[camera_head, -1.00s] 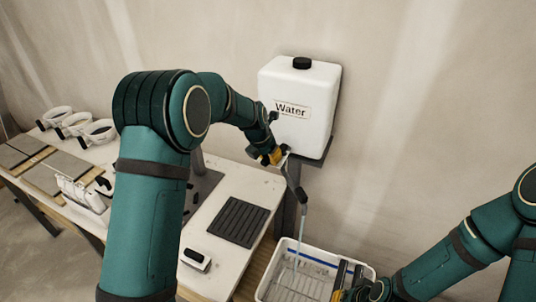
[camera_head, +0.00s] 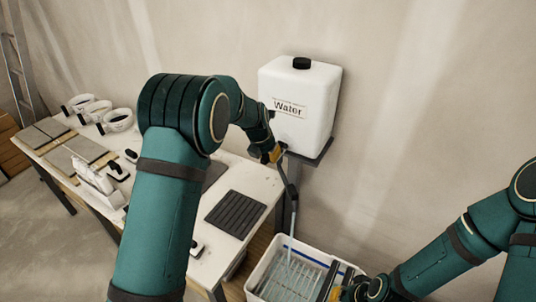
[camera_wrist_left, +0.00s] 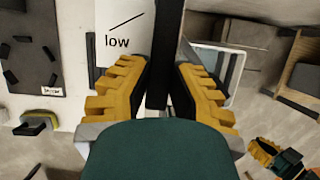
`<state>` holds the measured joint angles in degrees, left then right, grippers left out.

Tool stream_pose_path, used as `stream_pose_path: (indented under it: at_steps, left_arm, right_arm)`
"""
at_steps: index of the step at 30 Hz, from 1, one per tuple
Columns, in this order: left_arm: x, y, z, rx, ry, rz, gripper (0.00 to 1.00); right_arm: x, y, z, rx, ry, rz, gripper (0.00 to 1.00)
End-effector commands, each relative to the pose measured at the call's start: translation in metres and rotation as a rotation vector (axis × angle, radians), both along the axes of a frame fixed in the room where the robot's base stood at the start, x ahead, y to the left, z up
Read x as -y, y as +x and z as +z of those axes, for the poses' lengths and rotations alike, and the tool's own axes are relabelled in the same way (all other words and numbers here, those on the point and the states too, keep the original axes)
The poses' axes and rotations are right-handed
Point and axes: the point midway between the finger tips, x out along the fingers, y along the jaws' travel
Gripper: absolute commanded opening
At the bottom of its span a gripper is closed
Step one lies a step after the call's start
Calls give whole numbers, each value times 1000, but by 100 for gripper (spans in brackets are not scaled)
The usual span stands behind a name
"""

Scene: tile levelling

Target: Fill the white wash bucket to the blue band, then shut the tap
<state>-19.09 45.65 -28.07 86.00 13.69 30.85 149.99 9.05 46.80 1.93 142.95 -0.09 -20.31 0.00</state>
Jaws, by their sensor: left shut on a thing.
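The white wash bucket (camera_head: 262,268) stands on the right below the water tank (camera_head: 305,85); its blue band (camera_head: 310,257) shows on the inner far wall. A thin bluish stream (camera_head: 291,225) runs from the dark tap spout (camera_head: 291,190) into the bucket. Bluish water covers the ribbed inside, and its surface appears below the band. My left gripper (camera_head: 276,153) is at the tap under the tank, shut on the dark tap handle, which shows between its yellow fingers in the left wrist view (camera_wrist_left: 162,75). My right gripper (camera_head: 343,292) is at the bucket's right side; its fingers are partly hidden.
The worktable (camera_head: 250,183) on the left carries a dark ribbed mat (camera_head: 236,214), grey tiles (camera_head: 80,150) and several white handled things (camera_head: 118,118). A ladder (camera_head: 18,65) leans at the far left. The wall behind the tank is bare.

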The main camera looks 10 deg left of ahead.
Motion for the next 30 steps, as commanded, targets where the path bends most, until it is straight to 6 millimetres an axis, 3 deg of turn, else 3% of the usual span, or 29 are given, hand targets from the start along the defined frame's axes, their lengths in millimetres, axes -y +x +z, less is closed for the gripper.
stream_pose_path:
  at_steps: [17, 18, 19, 30]
  left_arm:
    - [1, 0, -2, -4, 0, 3, 0]
    - [1, 0, -2, -4, 0, 3, 33]
    - [1, 0, -2, -4, 0, 3, 37]
    - [0, 0, 3, 0, 0, 3, 37]
  right_arm:
    - [0, 0, 0, 0, 0, 0, 0]
    - [0, 0, 0, 0, 0, 0, 0]
    - [0, 0, 0, 0, 0, 0, 0]
    - [0, 0, 1, 0, 0, 0, 0]
